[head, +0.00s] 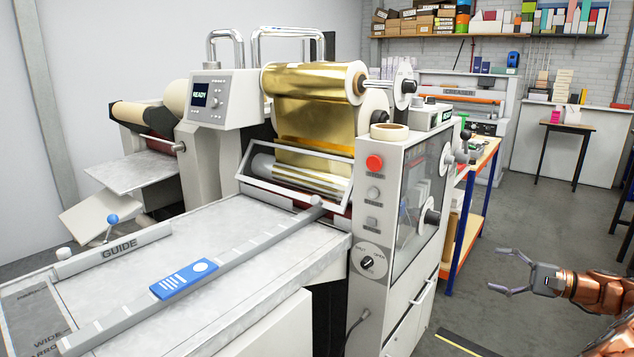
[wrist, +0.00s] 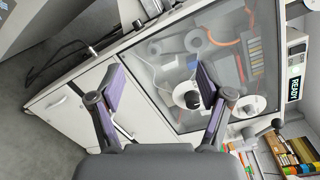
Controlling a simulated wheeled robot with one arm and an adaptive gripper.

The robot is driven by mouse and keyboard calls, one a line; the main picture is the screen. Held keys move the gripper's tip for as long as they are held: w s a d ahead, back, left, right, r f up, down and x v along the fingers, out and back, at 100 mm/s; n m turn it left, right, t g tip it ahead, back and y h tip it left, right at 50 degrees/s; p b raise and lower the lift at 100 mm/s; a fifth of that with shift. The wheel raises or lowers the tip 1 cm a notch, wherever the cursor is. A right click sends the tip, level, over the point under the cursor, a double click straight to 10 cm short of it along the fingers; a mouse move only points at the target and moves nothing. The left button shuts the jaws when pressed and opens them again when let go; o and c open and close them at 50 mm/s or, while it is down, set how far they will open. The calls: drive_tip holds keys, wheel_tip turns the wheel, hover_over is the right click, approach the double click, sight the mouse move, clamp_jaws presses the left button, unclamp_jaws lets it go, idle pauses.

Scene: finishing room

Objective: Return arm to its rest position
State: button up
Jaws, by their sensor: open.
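My gripper (head: 508,272) is at the lower right in the head view, at the end of my copper-coloured arm. Its two fingers are spread apart and nothing is between them. It is in free air to the right of the foil machine (head: 400,225), apart from it. In the wrist view my gripper (wrist: 160,95) also shows open and empty, with purple finger pads. Behind the fingers there is the machine's glazed side panel (wrist: 200,65) and white cabinet doors (wrist: 75,115).
The machine's feed table (head: 220,235) carries a blue card (head: 183,278) and a long guide bar. A gold foil roll (head: 315,110) sits above. A blue-legged workbench (head: 465,205) stands behind my gripper. Grey floor (head: 530,210) is open around the arm.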

drive_tip(key=s+a+r+n+g+y, duration=0.1)
drive_tip(key=a+r+n+g, duration=0.15)
drive_tip(key=a, duration=0.75)
drive_tip(key=s+a+r+n+g, duration=0.1)
drive_tip(key=a+r+n+g, duration=0.2)
drive_tip(key=a, duration=0.7)
drive_tip(key=s+a+r+n+g+h+p, duration=0.25)
drive_tip(key=s+a+g, duration=0.25)
drive_tip(key=s+a, duration=0.75)
drive_tip(key=s+a+f+n+g+h, duration=0.1)
drive_tip(key=s+a+f+h, duration=0.15)
drive_tip(key=s, duration=0.45)
drive_tip(key=s+a+f+n+g+h, duration=0.1)
drive_tip(key=s+a+f+n+h, duration=0.2)
drive_tip(key=s, duration=0.4)
drive_tip(key=s+d+f+h, duration=0.4)
drive_tip(key=s+d+h, duration=0.3)
drive_tip(key=s, duration=0.6)
drive_tip(key=shift+s+d+t+p, duration=0.35)
drive_tip(key=shift+d+t+p, duration=0.1)
drive_tip(key=shift+d, duration=0.5)
